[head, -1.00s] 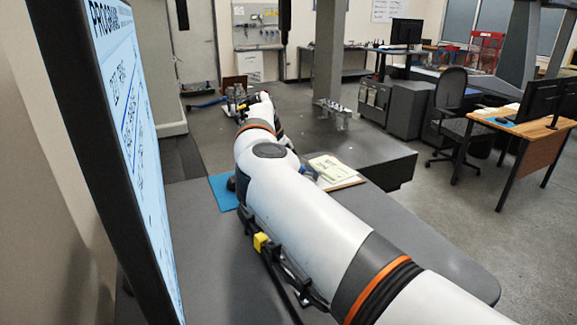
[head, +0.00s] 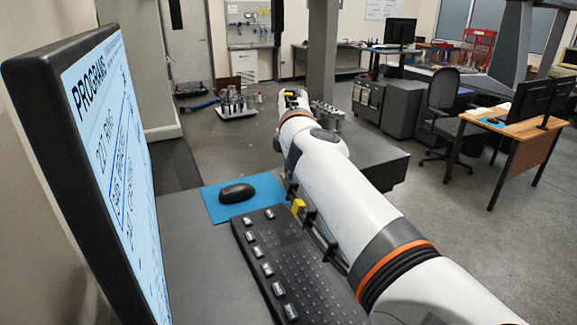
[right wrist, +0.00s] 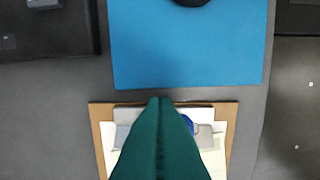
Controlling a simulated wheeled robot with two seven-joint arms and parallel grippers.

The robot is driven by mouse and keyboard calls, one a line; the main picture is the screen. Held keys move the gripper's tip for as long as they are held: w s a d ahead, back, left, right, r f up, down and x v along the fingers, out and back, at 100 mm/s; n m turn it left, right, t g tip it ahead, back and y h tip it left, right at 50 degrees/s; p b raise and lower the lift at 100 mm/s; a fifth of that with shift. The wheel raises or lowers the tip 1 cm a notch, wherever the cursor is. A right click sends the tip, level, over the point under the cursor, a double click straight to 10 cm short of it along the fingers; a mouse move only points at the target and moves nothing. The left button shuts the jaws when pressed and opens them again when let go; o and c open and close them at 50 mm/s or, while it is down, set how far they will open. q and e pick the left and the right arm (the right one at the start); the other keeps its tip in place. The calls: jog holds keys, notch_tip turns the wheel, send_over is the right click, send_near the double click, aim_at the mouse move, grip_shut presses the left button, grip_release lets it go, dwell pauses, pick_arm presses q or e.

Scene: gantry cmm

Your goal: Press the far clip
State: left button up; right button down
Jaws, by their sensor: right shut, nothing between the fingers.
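A brown clipboard (right wrist: 97,130) with pale paper lies on the grey desk in the right wrist view. A grey clip (right wrist: 205,132) shows at its upper edge, largely hidden behind my fingers, with a small blue part beside them. I see only one clip and cannot tell whether it is pressed. My right gripper (right wrist: 160,101) has dark green fingers, shut and empty, with tips over the clipboard's upper edge. Contact cannot be told. In the head view my right arm hides the clipboard. My left gripper is out of view.
A blue mat (head: 216,211) with a black mouse (head: 237,193) lies beyond the clipboard. A black keyboard (head: 300,262) lies beside my arm. A large monitor (head: 120,150) stands at the left. A tray of metal parts (head: 237,108) is farther back.

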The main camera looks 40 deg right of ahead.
jog(key=shift+d+r, duration=0.15)
jog(key=shift+r, duration=0.05)
jog(key=shift+s+d+f, duration=0.15)
jog(key=shift+s+d, duration=0.05)
jog(key=shift+d, duration=0.2)
jog(key=shift+w+a+r+p, duration=0.15)
jog(key=shift+a+r+p, duration=0.1)
jog(key=shift+p, duration=0.1)
jog(key=shift+a+r, duration=0.1)
jog(key=shift+r, duration=0.15)
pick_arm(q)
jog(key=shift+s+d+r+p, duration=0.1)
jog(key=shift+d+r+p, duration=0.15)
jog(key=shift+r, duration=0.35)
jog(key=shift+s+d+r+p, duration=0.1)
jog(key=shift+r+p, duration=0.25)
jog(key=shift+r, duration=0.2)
pick_arm(e)
jog(key=shift+d+r, duration=0.2)
jog(key=shift+r, duration=0.2)
jog(key=shift+r, duration=0.1)
